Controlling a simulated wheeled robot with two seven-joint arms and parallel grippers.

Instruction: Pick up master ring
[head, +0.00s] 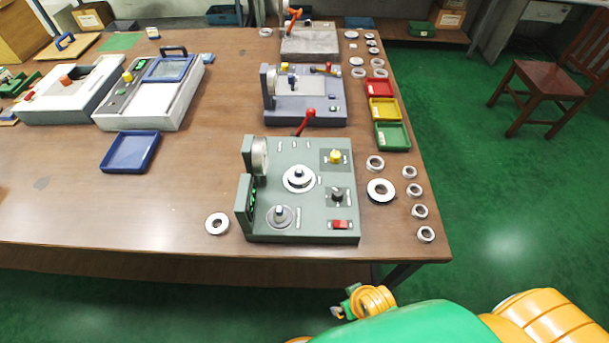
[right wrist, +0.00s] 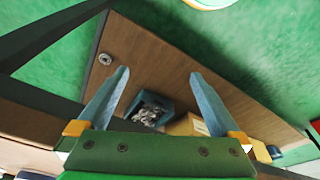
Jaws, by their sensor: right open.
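Several metal rings lie on the wooden table in the head view. One ring (head: 217,223) lies alone at the left of the green gauge device (head: 318,215). A larger dark-rimmed ring (head: 380,190) lies at its right. A further ring (head: 298,178) sits on the device's round seat. I cannot tell by sight which is the master ring. My right gripper (right wrist: 158,75) is open and empty in the right wrist view, away from the rings on the tabletop. In the head view my right arm is low, in front of the table's near edge. My left gripper is not in view.
Small rings (head: 420,211) line the right edge. Red (head: 378,87), yellow (head: 384,109) and green (head: 392,136) trays stand behind them. A blue tray (head: 130,152) lies left. The table's front left is clear. The right wrist view shows a bin (right wrist: 151,108) of metal parts.

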